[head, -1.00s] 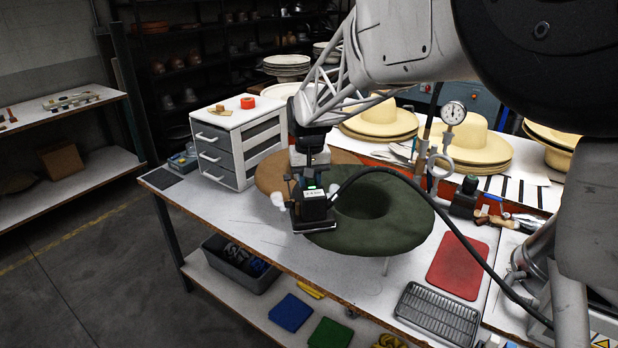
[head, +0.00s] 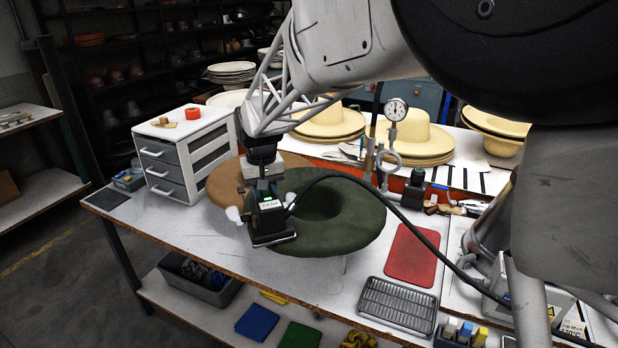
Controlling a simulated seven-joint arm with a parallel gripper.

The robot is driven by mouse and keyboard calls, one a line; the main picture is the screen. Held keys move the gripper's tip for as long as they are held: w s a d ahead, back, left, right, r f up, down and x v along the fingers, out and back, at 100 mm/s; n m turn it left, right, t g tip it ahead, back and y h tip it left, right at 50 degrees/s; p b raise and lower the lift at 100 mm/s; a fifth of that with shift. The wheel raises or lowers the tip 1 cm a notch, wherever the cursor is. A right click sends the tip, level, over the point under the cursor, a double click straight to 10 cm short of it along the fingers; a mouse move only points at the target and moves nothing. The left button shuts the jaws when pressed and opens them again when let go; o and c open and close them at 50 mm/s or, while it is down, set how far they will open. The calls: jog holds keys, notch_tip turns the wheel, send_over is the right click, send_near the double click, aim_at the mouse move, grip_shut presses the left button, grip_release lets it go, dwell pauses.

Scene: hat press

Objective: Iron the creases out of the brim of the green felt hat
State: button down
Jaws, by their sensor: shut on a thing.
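The green felt hat (head: 345,230) lies with its wide brim up and a dark round hollow in its middle. My gripper (head: 268,200) is over the brim's left side, shut on a small black iron (head: 270,227) with a pale label and a green light. The iron's flat plate is at the brim's left front part; I cannot tell whether it presses on the felt. A black hose or cable runs from the iron to the right. Creases in the brim are too small to make out.
A tan felt piece (head: 224,207) lies behind the green hat. A drawer unit (head: 165,165) stands at left. A red mat (head: 411,256) and a wire rack (head: 396,304) lie at right. A pressure gauge (head: 396,109) and straw hats (head: 415,140) stand behind.

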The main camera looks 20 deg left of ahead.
jog(key=shift+w+a+r, duration=0.1)
jog(key=shift+w+a, duration=0.35)
jog(key=shift+a, duration=0.3)
jog(key=shift+w+a, duration=0.45)
jog(key=shift+a, duration=0.3)
jog(key=shift+w+a, duration=1.4)
jog(key=shift+w, duration=0.25)
jog(key=shift+s+d, duration=1.45)
jog(key=shift+s, duration=0.2)
jog(key=shift+s+d, duration=0.65)
jog(key=shift+d, duration=0.35)
jog(key=shift+s+d, duration=0.6)
jog(key=shift+d, duration=0.4)
jog(key=shift+r, duration=4.05)
jog(key=shift+w, duration=0.15)
jog(key=w+d, duration=0.3)
jog(key=w, duration=1.1)
jog(key=w+d, duration=0.3)
jog(key=w, duration=1.2)
jog(key=shift+w+d, duration=0.2)
jog(key=shift+w, duration=0.05)
